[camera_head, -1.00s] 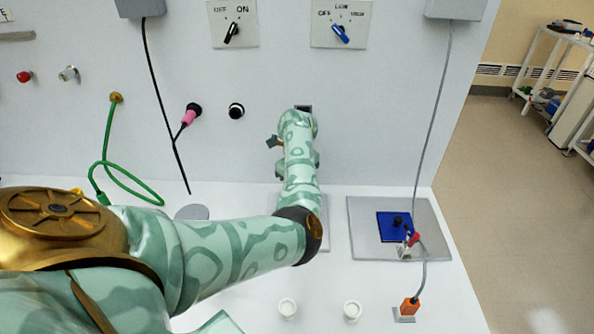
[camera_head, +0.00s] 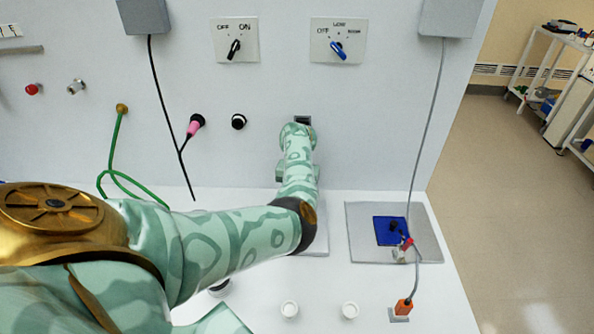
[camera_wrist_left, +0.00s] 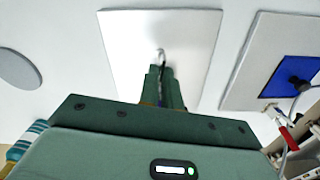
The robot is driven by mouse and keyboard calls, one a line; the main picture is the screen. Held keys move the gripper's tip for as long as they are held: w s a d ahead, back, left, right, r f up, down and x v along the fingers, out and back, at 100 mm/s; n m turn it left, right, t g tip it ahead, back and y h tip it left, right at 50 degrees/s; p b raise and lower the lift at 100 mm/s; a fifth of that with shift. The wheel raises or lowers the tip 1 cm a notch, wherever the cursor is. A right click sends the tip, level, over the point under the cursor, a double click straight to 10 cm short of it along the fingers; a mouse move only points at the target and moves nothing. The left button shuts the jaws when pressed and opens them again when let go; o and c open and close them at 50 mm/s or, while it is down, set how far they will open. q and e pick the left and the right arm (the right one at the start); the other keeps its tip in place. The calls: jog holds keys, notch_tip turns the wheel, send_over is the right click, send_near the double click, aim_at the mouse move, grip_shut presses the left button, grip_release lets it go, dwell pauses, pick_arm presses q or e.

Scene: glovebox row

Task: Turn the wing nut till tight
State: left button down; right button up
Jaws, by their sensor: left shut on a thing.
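My left gripper (camera_wrist_left: 162,78) shows in the left wrist view, its two green fingers close together over a pale plate (camera_wrist_left: 125,45). It is shut on a small shiny metal piece, the wing nut (camera_wrist_left: 160,55), of which only a little shows at the fingertips. Its wings and thread are hidden, so I cannot tell how tight it is. In the head view my left arm covers the gripper and the nut. Only an edge of the pale plate (camera_head: 319,240) shows beside the arm. My right gripper is not in view.
A grey plate with a blue square (camera_head: 390,231) and a cable clip (camera_head: 403,250) lies to the right.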

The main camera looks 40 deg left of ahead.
pick_arm(q)
jog(key=m+p, duration=0.1)
jog(key=m, duration=0.1)
jog(key=m+p, duration=0.1)
jog(key=m, duration=0.1)
jog(key=shift+r+m, duration=0.2)
jog(key=shift+m, duration=0.1)
jog(key=m+p, duration=0.2)
jog(key=m, duration=0.1)
jog(key=shift+m, duration=0.4)
jog(key=m+p, duration=0.1)
jog(key=m, duration=0.2)
jog(key=shift+f+m+p, duration=0.1)
jog(key=shift+m+p, duration=0.7)
jog(key=shift+m, duration=1.2)
jog(key=c, duration=1.6)
grip_release()
